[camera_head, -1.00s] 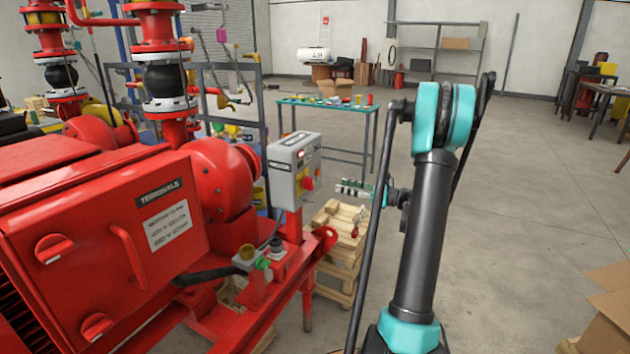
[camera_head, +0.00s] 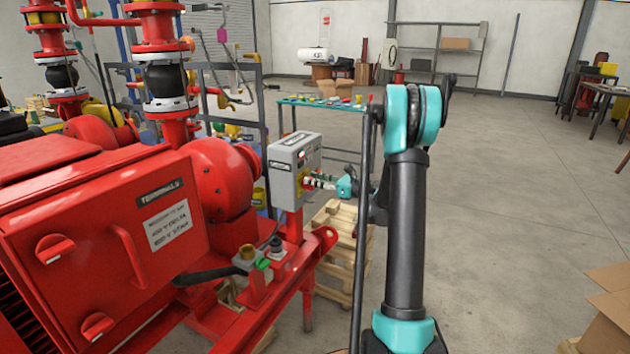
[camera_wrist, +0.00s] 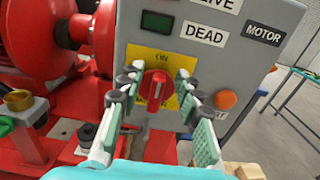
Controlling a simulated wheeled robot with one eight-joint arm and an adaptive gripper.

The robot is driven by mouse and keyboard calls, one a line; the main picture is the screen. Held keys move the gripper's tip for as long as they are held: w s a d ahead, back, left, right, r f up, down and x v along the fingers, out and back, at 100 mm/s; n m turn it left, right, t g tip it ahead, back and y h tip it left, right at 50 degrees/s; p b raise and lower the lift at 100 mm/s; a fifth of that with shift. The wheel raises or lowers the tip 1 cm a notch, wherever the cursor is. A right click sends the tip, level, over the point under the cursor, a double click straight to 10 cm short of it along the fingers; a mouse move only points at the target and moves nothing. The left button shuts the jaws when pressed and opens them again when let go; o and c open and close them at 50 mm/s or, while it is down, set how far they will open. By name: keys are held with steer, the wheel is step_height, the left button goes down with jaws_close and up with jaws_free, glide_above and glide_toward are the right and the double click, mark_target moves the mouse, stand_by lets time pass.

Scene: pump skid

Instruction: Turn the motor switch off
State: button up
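The grey motor switch box (camera_head: 283,168) stands on the red skid frame. In the wrist view its face (camera_wrist: 205,62) carries a red rotary knob (camera_wrist: 156,88) on a yellow plate (camera_wrist: 160,60) marked ON at the top. The knob's pale mark stands roughly upright, toward ON. My gripper (camera_wrist: 155,100) is open, with one finger on each side of the knob and gaps showing between fingers and knob. I cannot tell whether a finger touches the plate.
On the box are a dark green lamp (camera_wrist: 157,22) by the DEAD label and an orange button (camera_wrist: 226,99) right of the knob. A red terminals cabinet (camera_head: 100,250) with handles stands at the left. A wooden pallet stack (camera_head: 340,240) lies below my gripper.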

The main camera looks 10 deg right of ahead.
mark_target(304, 186)
jaws_close()
steer(key=shift+n, duration=0.3)
steer(key=n, duration=0.5)
steer(key=s+a+f+n, duration=0.1)
steer(key=n, duration=0.5)
steer(key=s+f+n, duration=0.1)
steer(key=n, duration=0.5)
steer(key=shift+a+f, duration=0.2)
steer(key=shift+f, duration=0.05)
steer(key=shift+n, duration=0.3)
